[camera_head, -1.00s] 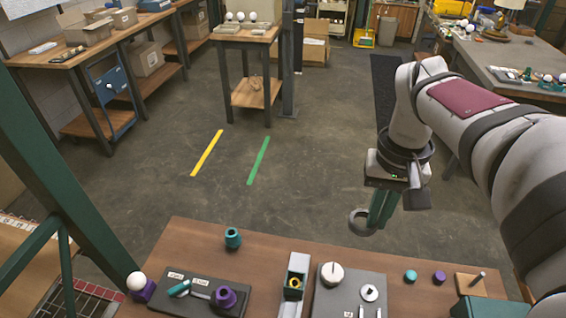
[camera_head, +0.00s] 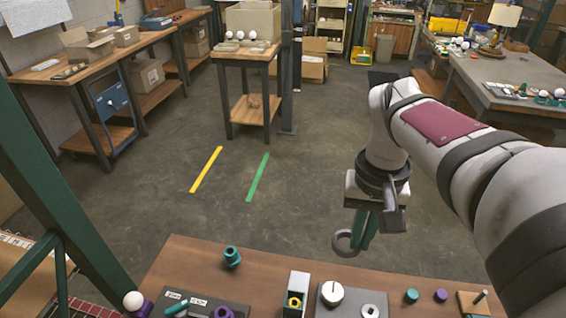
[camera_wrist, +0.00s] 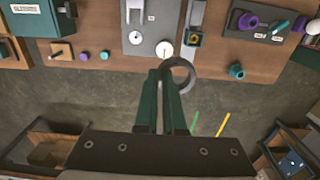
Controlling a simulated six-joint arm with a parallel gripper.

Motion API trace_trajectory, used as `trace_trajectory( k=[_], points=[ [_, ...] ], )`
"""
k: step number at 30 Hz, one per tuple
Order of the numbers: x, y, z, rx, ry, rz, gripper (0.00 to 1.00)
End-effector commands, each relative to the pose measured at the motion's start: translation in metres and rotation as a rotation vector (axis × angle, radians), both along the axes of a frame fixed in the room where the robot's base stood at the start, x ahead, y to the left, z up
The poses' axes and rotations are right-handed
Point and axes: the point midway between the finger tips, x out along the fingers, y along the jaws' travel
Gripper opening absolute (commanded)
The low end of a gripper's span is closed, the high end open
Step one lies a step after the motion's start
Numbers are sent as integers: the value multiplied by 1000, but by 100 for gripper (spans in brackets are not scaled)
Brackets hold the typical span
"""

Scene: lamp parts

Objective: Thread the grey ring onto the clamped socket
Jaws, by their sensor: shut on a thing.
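My gripper (camera_head: 360,238) has green fingers and is shut on the grey ring (camera_head: 336,240). It holds the ring in the air above the floor, just beyond the bench's far edge. In the wrist view the ring (camera_wrist: 192,76) sticks out to the right of the fingertips (camera_wrist: 162,70). A grey clamp block (camera_head: 302,280) stands on the bench, left of and nearer than the ring. A yellow round part (camera_head: 294,301), apparently the clamped socket, sits in it. The ring is clear of the clamp and the socket.
A grey plate with a white disc (camera_head: 332,292) lies right of the clamp. A teal part (camera_head: 232,257) stands to its left. A dark board with a purple part (camera_head: 222,313) is at the front left. Small teal (camera_head: 411,296) and purple (camera_head: 441,295) pieces lie right.

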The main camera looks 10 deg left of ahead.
Motion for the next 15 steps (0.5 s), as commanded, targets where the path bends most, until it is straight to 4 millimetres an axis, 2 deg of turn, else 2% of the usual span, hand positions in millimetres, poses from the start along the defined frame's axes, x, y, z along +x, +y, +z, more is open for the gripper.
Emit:
trace_trajectory(
  k=[15],
  points=[
    [-4,14,0,0,0,1,0]
  ],
)
